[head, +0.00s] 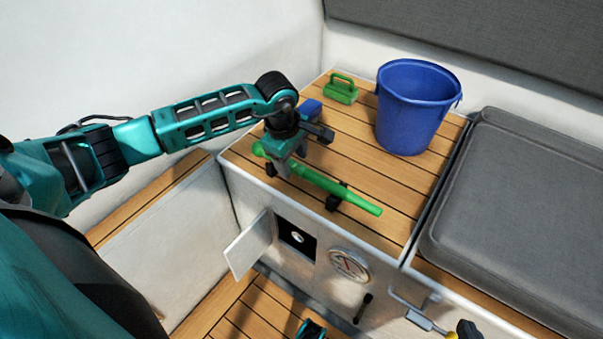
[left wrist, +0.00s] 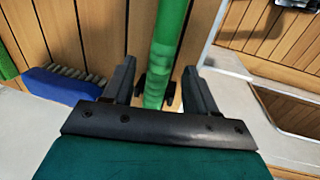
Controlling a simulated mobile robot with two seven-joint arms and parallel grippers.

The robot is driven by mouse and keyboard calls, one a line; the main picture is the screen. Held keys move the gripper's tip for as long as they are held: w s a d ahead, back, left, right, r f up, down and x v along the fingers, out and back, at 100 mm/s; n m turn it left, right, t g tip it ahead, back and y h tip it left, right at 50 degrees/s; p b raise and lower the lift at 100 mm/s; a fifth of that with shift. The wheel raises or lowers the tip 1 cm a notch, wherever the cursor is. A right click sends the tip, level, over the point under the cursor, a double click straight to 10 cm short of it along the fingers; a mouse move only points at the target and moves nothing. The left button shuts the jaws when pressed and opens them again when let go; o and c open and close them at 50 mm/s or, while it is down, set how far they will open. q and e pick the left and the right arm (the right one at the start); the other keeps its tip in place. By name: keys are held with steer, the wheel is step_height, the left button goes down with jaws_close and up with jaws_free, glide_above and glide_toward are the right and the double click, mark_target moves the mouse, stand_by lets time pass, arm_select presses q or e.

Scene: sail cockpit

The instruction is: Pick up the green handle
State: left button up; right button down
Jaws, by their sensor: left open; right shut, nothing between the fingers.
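The green handle (head: 335,188) is a long green rod lying on black holders along the front of the wooden-slatted top. My left gripper (head: 292,160) is over its left part, with the fingers open. In the left wrist view the green handle (left wrist: 166,50) runs between the two fingers (left wrist: 160,88), with a visible gap to each side. A black holder shows under the rod there. The gripper hides a stretch of the rod in the head view. My right gripper is not visible; a teal part, seemingly mine, shows at the bottom edge.
A blue bucket (head: 412,110), a green item with a grip (head: 341,89) and a blue brush (head: 310,110) stand on the slatted top (head: 355,150). The brush (left wrist: 62,86) lies close left in the wrist view. A small locker door (head: 249,246) hangs open below. A grey cushion (head: 520,190) lies right.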

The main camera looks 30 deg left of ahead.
arm_select(q)
steer(key=shift+w+f, duration=0.2)
steer(key=shift+f, duration=0.8)
steer(key=shift+r, duration=0.1)
jaws_close()
